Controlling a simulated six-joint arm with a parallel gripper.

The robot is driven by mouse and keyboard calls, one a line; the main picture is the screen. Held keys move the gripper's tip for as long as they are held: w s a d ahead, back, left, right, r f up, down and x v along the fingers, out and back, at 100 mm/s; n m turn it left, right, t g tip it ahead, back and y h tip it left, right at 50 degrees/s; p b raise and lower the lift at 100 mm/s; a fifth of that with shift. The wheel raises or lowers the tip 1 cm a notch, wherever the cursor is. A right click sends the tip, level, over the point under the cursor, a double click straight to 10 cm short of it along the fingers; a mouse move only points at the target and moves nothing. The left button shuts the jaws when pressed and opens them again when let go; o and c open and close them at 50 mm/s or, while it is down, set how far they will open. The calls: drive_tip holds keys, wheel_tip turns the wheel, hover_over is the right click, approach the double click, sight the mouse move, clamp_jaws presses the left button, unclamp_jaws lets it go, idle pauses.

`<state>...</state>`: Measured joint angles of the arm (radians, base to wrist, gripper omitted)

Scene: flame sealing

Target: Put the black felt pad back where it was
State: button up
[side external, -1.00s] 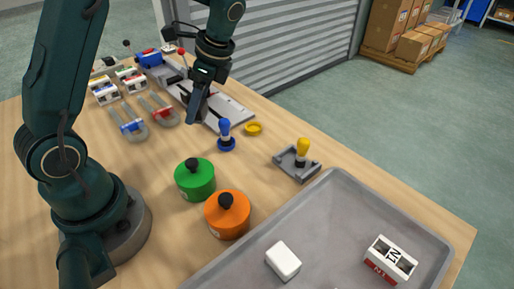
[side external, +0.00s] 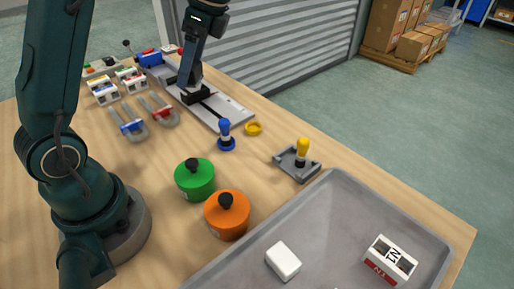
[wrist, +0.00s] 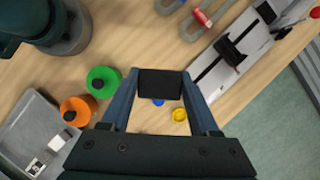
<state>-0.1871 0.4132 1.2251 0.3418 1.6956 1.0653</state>
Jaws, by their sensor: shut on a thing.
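The black felt pad (wrist: 160,84) is a flat dark rectangle held between the two fingertips of my gripper (wrist: 160,86) in the wrist view. My gripper is shut on it, with a finger at its left and right edges. In the side external view my gripper (side external: 190,80) is above the far part of the table, in line with the grey rail fixture (side external: 232,112). I cannot make out the pad clearly there. In the wrist view the pad is held up over the table and partly covers the blue-handled stamp (wrist: 158,102).
A green pot (side external: 195,180), an orange pot (side external: 227,215), a yellow dish (side external: 253,128) and a yellow-handled stamp on a grey stand (side external: 297,165) stand nearby. A grey tray (side external: 340,190) is at the front right. Two U-shaped clamps (side external: 130,127) lie left of the rail.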

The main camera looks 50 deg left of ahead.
drive_tip(key=w+d+f+n+g+h, duration=0.15)
drive_tip(key=w+d+n+h, duration=0.3)
drive_tip(key=d+n, duration=0.75)
drive_tip(key=n+t+h, duration=0.4)
drive_tip(key=n, duration=1.2)
hover_over(336, 228)
drive_tip(key=a, duration=0.1)
drive_tip(key=shift+y, duration=0.25)
wheel_tip(336, 228, down, 11)
drive_tip(key=shift+a+r, duration=0.1)
drive_tip(key=shift+a, duration=0.05)
drive_tip(key=shift+f, duration=1.95)
drive_tip(key=shift+f, duration=0.1)
drive_tip(key=o, duration=1.5)
drive_tip(key=shift+c, duration=0.2)
